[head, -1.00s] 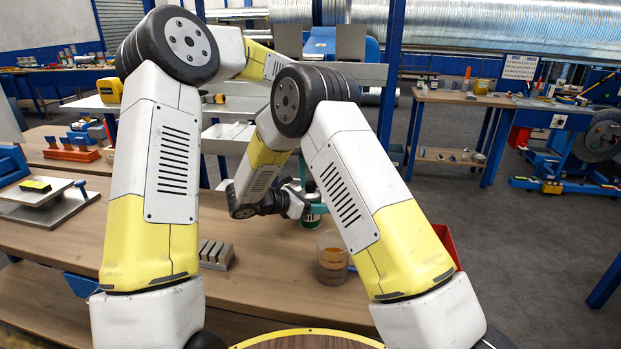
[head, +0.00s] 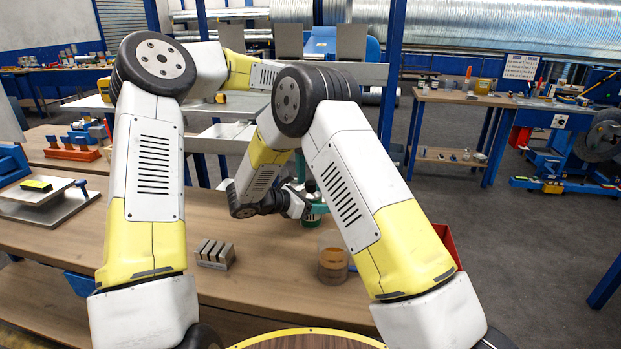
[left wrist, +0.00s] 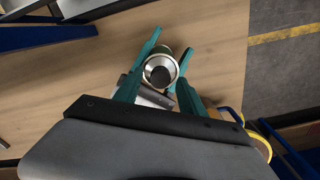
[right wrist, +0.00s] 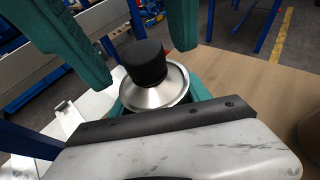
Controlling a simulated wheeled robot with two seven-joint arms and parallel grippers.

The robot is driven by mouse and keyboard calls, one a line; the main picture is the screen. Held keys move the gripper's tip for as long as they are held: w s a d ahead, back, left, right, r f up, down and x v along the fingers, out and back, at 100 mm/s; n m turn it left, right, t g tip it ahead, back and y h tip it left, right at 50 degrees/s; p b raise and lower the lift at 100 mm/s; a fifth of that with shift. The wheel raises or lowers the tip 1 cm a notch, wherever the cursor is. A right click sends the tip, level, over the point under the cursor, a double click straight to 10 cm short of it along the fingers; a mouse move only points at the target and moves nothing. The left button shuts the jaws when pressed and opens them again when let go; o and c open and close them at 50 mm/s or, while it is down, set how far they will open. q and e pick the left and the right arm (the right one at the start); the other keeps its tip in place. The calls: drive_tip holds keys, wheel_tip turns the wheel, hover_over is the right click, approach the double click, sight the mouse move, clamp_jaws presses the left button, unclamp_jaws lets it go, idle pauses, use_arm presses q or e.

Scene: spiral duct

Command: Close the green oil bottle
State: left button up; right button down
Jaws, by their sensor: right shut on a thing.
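The green oil bottle (head: 313,219) stands on the near bench, mostly hidden by my right arm and gripper. In the right wrist view its silver conical top (right wrist: 158,92) carries a black cap (right wrist: 145,62), which looks upright. Whether the cap is fully seated cannot be told. My right gripper (head: 309,208) is shut on the bottle below the cone. My left gripper (left wrist: 171,43) is above, its teal fingers spread on both sides of the cap with gaps. The left wrist view looks down on the black cap (left wrist: 160,74) inside the silver ring.
A glass beaker of amber liquid (head: 333,264) stands close in front of the bottle. A slotted grey block (head: 215,253) is to its left, a red bin (head: 447,245) to its right. The bench (head: 270,275) between block and beaker is clear.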

use_arm(q)
drive_tip(key=shift+r, duration=2.3)
drive_tip(key=shift+c, duration=0.5)
